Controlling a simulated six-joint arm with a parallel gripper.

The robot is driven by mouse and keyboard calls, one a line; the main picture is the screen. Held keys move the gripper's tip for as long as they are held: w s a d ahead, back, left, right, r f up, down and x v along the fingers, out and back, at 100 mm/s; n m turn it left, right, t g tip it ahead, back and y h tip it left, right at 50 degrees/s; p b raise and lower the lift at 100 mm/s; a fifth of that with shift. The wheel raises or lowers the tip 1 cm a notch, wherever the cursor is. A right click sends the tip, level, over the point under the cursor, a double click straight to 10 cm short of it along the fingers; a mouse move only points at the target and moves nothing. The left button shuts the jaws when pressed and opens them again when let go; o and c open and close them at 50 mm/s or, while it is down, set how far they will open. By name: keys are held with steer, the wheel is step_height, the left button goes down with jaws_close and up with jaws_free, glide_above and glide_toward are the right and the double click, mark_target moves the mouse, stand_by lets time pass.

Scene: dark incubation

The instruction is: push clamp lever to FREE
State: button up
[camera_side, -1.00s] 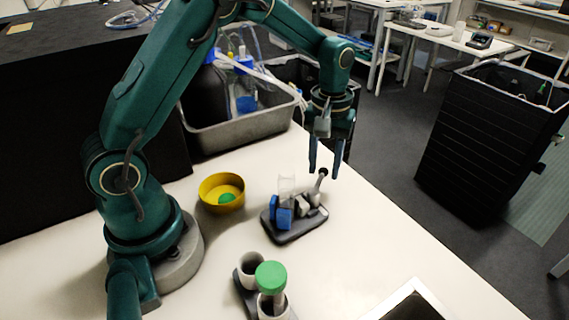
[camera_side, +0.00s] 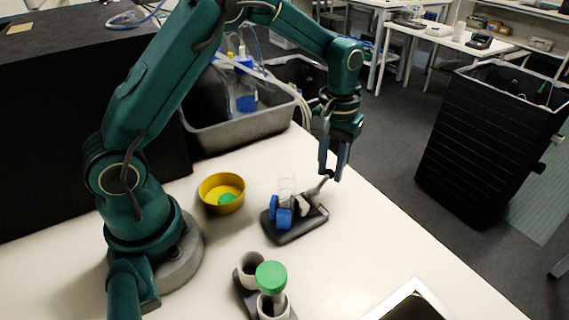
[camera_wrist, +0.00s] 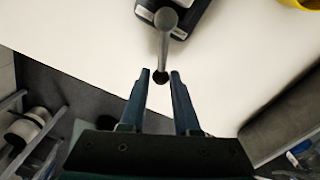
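The clamp (camera_side: 297,226) is a dark base on the white table, with blue blocks and a clear upright vessel (camera_side: 286,188) on it. Its grey lever (camera_side: 319,188) rises at the right side, tilted toward my gripper. In the wrist view the lever (camera_wrist: 165,40) ends in a dark round knob between my fingertips. My gripper (camera_side: 332,172) points down over the lever's end, its fingers apart on either side of the knob. In the wrist view my gripper (camera_wrist: 161,74) shows narrow gaps beside the knob; firm contact cannot be made out. Lever markings are not readable.
A yellow bowl (camera_side: 221,205) with a green item stands left of the clamp. A holder with a green-capped tube (camera_side: 271,277) stands in front. A grey tub (camera_side: 240,128) with bottles is behind. The table's right edge runs close past the clamp.

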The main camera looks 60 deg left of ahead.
steer(key=shift+w+d+m, duration=0.2)
steer(key=shift+d+m, duration=0.45)
steer(key=shift+m, duration=0.55)
steer(key=shift+d+m, duration=0.7)
steer(key=shift+m, duration=0.5)
steer(key=shift+d+m, duration=0.3)
steer(key=shift+m, duration=0.3)
steer(key=shift+d+m, duration=0.35)
steer(key=shift+m, duration=0.25)
